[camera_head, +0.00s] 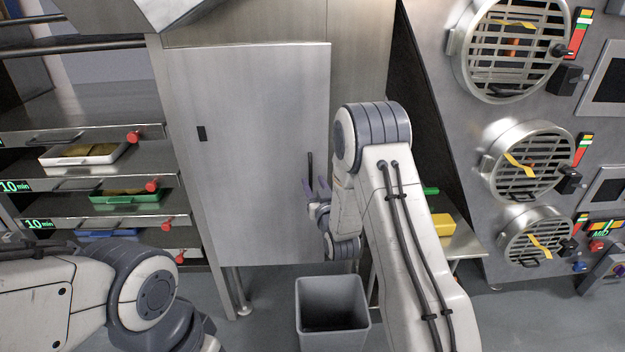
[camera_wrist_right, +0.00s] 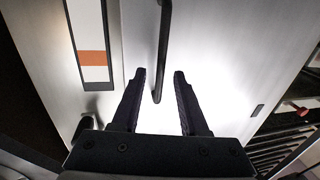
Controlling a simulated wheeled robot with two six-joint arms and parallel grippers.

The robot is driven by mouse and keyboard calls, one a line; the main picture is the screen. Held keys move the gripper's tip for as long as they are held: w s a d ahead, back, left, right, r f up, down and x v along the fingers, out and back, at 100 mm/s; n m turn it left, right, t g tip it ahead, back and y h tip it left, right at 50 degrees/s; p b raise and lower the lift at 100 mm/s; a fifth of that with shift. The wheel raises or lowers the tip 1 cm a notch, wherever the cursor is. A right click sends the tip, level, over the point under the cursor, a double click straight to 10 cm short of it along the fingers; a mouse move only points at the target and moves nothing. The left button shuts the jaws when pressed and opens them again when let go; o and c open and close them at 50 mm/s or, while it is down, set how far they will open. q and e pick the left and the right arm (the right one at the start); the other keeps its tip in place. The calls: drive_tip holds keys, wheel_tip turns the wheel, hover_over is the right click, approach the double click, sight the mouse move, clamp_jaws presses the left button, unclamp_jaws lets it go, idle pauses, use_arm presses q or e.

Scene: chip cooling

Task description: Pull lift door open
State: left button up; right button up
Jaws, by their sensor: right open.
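The lift door (camera_head: 255,130) is a flat metal panel in the middle of the head view, and it looks shut. Its dark vertical handle (camera_head: 310,165) is near the door's right edge. My right gripper (camera_head: 316,187) is open at the lower part of the handle. In the right wrist view the handle (camera_wrist_right: 164,45) runs down between the two dark fingers of the right gripper (camera_wrist_right: 159,74), with a gap on each side. The door (camera_wrist_right: 225,65) fills the background there. My left arm shows at the lower left of the head view, but its gripper is out of frame.
A grey bin (camera_head: 332,300) stands on the floor below the door. Racks with trays (camera_head: 85,153) are at the left. A panel of round barred hatches (camera_head: 530,160) is at the right. A yellow block (camera_head: 443,225) lies on a shelf behind my right arm.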

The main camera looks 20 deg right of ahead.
drive_tip(key=shift+w, duration=1.1)
clamp_jaws()
drive_tip(key=shift+d, duration=0.1)
idle(0.6)
